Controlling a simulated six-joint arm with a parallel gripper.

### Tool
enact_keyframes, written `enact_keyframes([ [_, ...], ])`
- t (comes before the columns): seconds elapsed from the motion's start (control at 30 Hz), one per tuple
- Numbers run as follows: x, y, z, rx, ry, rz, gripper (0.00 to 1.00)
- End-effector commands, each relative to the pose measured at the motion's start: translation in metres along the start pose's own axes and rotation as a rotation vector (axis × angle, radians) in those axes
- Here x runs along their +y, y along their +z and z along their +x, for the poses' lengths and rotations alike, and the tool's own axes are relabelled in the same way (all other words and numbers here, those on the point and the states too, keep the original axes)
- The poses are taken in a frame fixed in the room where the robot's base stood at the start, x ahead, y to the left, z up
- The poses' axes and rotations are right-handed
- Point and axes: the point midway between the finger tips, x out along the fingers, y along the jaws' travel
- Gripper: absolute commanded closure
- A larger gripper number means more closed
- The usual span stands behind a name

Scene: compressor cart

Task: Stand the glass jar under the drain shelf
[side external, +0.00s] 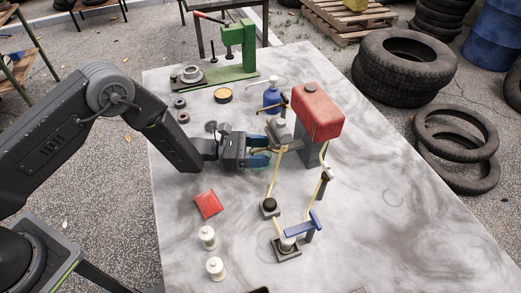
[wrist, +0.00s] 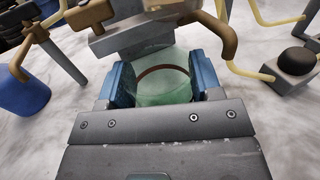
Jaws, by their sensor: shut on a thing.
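My gripper (side external: 264,150) reaches in from the left, low over the table, with its blue fingers around the glass jar. In the wrist view the pale green, see-through jar (wrist: 163,90) sits between the two blue fingers (wrist: 163,82), with a brownish ring showing near its far side. A grey block (wrist: 143,38) with a flat lower plate is just beyond the jar and partly over it; it looks like the drain shelf, though I cannot be sure. Whether the jar's base touches the table is hidden.
A red tank (side external: 318,110) on a grey stand is right of my gripper. Yellow hoses (side external: 275,178) and a brown pipe (wrist: 222,35) are close by. A blue bottle (side external: 271,98) stands behind. A red packet (side external: 208,204) lies in front; the table's right side is clear.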

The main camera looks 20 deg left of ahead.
Motion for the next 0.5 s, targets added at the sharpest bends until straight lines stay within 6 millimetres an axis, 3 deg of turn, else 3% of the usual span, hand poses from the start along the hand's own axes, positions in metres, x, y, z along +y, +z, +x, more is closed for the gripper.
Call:
enact_keyframes([
  [0.5,-0.034,-0.001,-0.021,0.002,-0.001,-0.002,0.69],
])
